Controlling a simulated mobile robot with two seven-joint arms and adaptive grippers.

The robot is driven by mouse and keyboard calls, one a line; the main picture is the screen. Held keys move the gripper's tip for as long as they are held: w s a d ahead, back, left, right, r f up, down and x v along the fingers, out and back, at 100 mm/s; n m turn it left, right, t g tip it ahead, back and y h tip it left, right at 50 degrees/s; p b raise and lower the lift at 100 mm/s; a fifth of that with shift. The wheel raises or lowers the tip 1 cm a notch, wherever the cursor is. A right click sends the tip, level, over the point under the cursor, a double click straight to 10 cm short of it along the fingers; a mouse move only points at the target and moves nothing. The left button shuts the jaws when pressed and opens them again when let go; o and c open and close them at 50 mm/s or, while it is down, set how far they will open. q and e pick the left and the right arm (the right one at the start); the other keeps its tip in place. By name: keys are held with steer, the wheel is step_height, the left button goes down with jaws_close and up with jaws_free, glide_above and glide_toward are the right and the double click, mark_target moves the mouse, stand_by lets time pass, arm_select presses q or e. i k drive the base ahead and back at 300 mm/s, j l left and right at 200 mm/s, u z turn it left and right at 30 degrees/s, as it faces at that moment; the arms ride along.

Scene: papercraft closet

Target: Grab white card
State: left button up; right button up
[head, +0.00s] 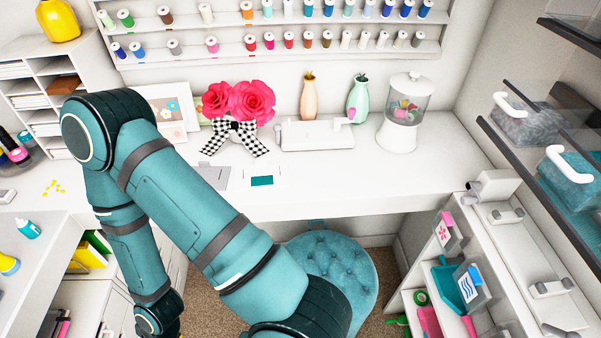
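A small white card with a teal rectangle (263,171) lies flat on the white desk (400,178), near its front edge and left of centre. I cannot tell for sure that it is the task's white card. One of my teal arms rises from the bottom, bends at the upper left and runs back down to the bottom edge. Its wrist is at the bottom edge, well below and left of the card. No gripper fingers show, and my other arm is not in view.
A grey flat item (215,176) lies left of the card, partly behind my arm. Pink flowers (250,100), a white machine (312,136) and a dispenser (405,110) stand behind it. A blue tufted stool (340,262) is below the desk. The desk's right front is clear.

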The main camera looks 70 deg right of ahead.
mark_target(261, 175)
steer(key=z, duration=2.1)
steer(key=j+z, duration=0.2)
steer(key=z, duration=0.25)
steer(key=j+z, duration=0.25)
steer(key=z, duration=0.15)
